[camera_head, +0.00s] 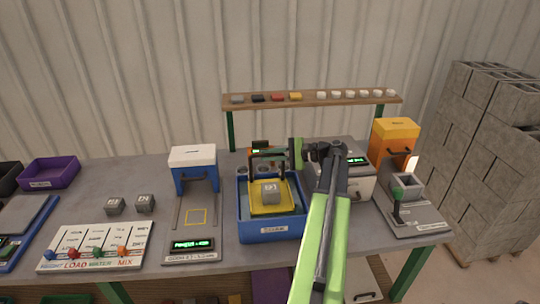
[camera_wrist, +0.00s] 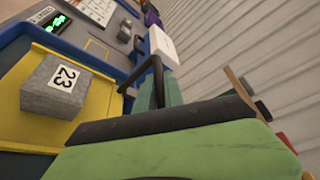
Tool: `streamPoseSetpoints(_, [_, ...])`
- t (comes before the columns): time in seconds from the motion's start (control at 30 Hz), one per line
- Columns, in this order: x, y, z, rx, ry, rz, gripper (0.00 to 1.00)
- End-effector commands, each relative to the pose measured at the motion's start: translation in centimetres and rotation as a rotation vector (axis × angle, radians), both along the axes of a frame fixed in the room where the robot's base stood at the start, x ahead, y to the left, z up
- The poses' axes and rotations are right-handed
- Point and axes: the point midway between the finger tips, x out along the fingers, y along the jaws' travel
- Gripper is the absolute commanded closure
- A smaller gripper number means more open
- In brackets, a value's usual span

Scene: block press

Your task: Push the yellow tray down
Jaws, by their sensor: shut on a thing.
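The yellow tray (camera_head: 258,208) hangs inside the blue bin (camera_head: 268,230), and a grey block (camera_head: 270,192) sits on it. In the wrist view the yellow tray (camera_wrist: 104,92) fills the left, and the grey block (camera_wrist: 62,88) shows the number 23. A black handle (camera_wrist: 155,72) rises at the tray's back edge. My gripper (camera_head: 289,153) is at the top of this handle, above the bin's back right, and is shut on it. The exact contact is partly hidden by my green finger. The tray's underside is hidden.
A white and blue box (camera_head: 193,168) stands left of the bin, and a grey machine (camera_head: 352,183) is close on its right. A shelf with small blocks (camera_head: 312,100) runs behind. Two grey blocks (camera_head: 130,204) lie on the table at left, with free room around them.

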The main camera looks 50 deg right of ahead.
Motion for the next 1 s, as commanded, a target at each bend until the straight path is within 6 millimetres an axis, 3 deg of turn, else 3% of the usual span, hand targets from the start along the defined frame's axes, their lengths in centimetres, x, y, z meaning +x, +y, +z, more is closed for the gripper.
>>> streamPoseSetpoints(0.47, [0.0,0.0,-0.1,0.000,0.000,0.001,1.00])
streamPoseSetpoints(0.8, [-0.1,0.0,-4.2,0.000,0.000,0.001,1.00])
streamPoseSetpoints(1.0, [-0.1,0.0,-3.9,0.000,0.000,0.000,1.00])
